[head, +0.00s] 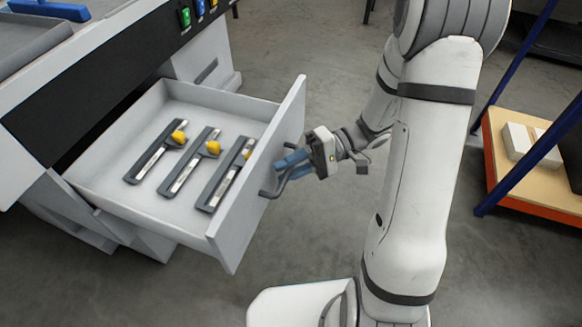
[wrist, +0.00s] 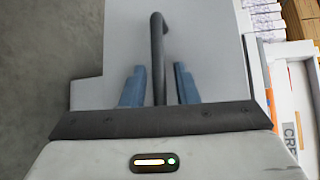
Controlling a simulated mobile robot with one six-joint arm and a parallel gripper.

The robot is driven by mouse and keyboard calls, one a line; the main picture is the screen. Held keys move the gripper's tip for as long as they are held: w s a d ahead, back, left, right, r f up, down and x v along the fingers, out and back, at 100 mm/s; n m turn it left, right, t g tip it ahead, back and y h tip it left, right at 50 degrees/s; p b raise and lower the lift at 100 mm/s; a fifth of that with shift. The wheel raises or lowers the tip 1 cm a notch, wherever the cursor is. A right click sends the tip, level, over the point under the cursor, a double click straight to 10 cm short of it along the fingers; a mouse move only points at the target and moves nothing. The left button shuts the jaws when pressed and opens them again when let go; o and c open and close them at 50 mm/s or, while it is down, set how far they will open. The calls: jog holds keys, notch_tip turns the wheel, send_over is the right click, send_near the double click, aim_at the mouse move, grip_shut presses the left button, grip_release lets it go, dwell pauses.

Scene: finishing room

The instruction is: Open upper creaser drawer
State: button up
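The upper creaser drawer (head: 150,205) is pulled well out of the white and black creaser (head: 110,80) in the head view. Several grey tools with yellow knobs lie inside it. Its dark bar handle (head: 267,192) is on the front panel. My gripper (head: 290,163) is at the handle, its blue fingers on either side of the bar. In the wrist view the handle (wrist: 158,50) runs between the two blue fingers (wrist: 158,87), with visible gaps on both sides. The fingers stand apart, not closed on the bar.
A blue-framed rack (head: 515,165) with a wooden shelf and pale blocks stands at the right. Bare grey floor (head: 300,40) lies between it and the creaser. Colored buttons (head: 200,8) are on the creaser's panel. Stacked paper (wrist: 262,20) shows at the right in the wrist view.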

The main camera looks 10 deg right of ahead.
jog(key=shift+o, duration=0.4)
jog(key=shift+s, duration=0.1)
jog(key=shift+d, duration=0.1)
jog(key=p+v, duration=0.2)
jog(key=v, duration=0.5)
jog(key=shift+d, duration=0.25)
jog(key=s+d+r+t+h+p, duration=0.1)
jog(key=s+r+t+h+p, duration=0.1)
jog(key=r+h+p, duration=0.3)
jog(key=s+d+r+m+t+h+p, duration=0.1)
jog(key=s+r+t+h+p, duration=0.2)
jog(key=r+p, duration=1.1)
jog(key=s+d+r+m+t+h+p, duration=0.1)
jog(key=r+h+p, duration=0.6)
jog(key=r, duration=1.1)
jog(key=s+t+p, duration=0.1)
jog(key=s+p, duration=0.1)
jog(key=p, duration=0.1)
jog(key=shift+s+d+t, duration=0.15)
jog(key=shift+s+t, duration=0.2)
jog(key=shift+t, duration=0.05)
